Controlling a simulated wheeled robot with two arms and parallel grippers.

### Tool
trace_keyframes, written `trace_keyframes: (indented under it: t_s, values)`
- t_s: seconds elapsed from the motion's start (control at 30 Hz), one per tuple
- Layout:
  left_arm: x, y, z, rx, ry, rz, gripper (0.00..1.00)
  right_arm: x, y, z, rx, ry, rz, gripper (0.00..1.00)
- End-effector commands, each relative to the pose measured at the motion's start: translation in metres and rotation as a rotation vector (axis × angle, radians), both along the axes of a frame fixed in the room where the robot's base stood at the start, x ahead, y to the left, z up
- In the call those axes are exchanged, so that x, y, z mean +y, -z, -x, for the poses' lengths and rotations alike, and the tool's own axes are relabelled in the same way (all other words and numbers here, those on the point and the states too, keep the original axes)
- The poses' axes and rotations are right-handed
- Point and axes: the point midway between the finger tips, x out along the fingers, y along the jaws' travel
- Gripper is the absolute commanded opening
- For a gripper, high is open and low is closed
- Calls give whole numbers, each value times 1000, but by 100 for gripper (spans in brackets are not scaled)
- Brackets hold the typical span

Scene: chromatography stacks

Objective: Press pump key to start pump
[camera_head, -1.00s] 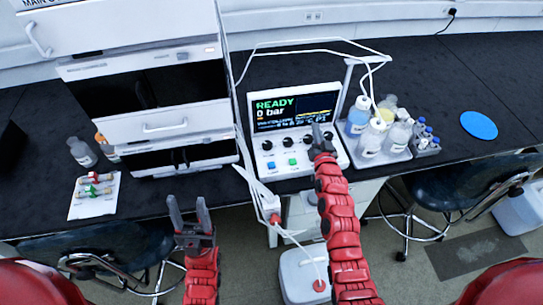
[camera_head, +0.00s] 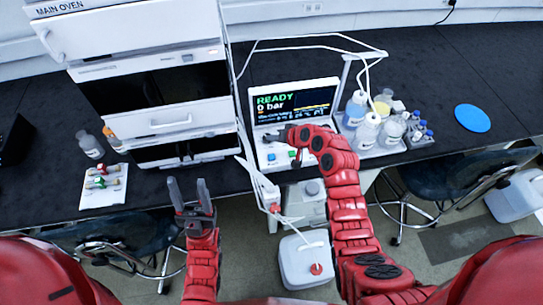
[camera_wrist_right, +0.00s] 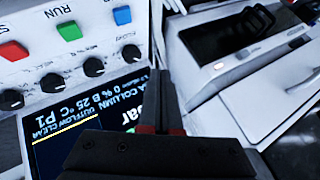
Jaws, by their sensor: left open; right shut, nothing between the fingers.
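The white controller (camera_head: 262,121) stands on the bench with its screen (camera_head: 320,99) reading READY and 0 bar. On its panel a blue key (camera_head: 271,157) and a green key (camera_head: 293,154) show. My right gripper (camera_head: 272,137) is shut and empty, over the panel's left part by the knobs. In the wrist view its fingers (camera_wrist_right: 156,100) appear apart from the keys. My left gripper (camera_head: 190,190) is open and empty before the bench.
A white oven stack (camera_head: 185,120) stands left of the controller. A tray of bottles (camera_head: 366,130) stands to its right, with a blue disc (camera_head: 472,118) beyond. White tubing (camera_head: 300,40) arches above. A white jug (camera_head: 307,262) is on the floor.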

Motion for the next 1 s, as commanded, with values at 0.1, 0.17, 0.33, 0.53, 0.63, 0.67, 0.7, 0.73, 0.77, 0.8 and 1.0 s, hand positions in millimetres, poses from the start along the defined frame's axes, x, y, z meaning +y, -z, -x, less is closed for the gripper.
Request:
trace_keyframes:
  t_s: [0.1,0.17,0.33,0.53,0.63,0.67,0.7,0.73,0.77,0.8,1.0]
  values:
    - [0,4,0,0,0,0,54,0,7,0,1,-1,0,0]
    - [0,7,0,0,0,0,54,0,12,0,1,-1,0,0]
    - [0,19,0,0,0,0,54,0,32,0,1,0,1,0]
    - [0,36,0,0,0,0,54,0,62,0,1,1,1,0]
    - [0,49,0,0,0,0,54,0,77,0,-1,1,0,0]
    - [0,51,0,0,0,0,54,0,79,0,-1,1,0,0]
    - [0,54,0,0,0,0,54,0,83,0,-1,1,0,0]
    - [0,55,0,0,0,0,54,0,84,0,-1,1,0,0]
    - [0,56,0,0,0,0,54,0,86,0,-1,1,0,0]
    - [0,57,0,0,0,0,54,0,87,0,-2,1,0,0]
    - [0,57,0,0,0,0,54,0,87,0,-2,1,0,0]
